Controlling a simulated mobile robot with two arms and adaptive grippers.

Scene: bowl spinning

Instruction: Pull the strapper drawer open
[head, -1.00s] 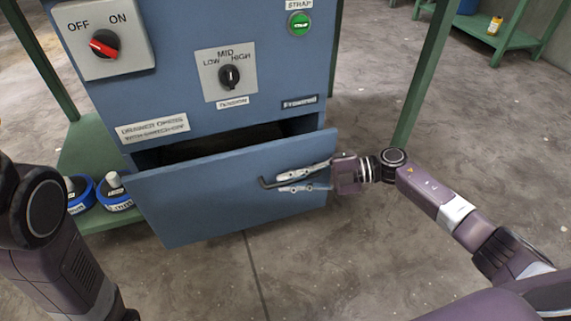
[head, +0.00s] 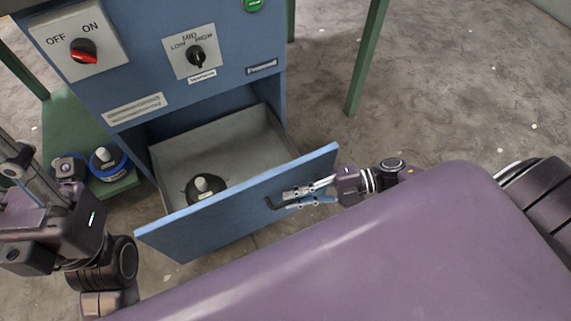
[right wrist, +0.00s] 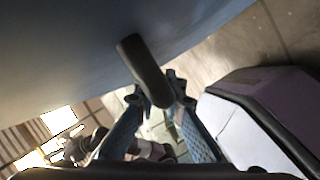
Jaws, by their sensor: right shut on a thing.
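The blue strapper drawer (head: 245,215) stands pulled well out of the blue cabinet in the head view, its grey inside showing. A dark round object with a pale knob (head: 205,187) lies in it. My right gripper (head: 285,200) is shut on the dark handle (head: 270,203) at the drawer's front. In the right wrist view the handle (right wrist: 145,70) runs between the two fingertips, the drawer front behind it. My left arm shows at the left edge of the head view, apart from the drawer; its fingers are not clear.
The cabinet (head: 225,85) carries a red OFF/ON switch (head: 84,51) and a tension knob (head: 196,56). Blue-rimmed round objects (head: 108,163) sit on a green shelf (head: 65,130) at the left. A green leg (head: 368,55) stands to the right, with bare floor beyond.

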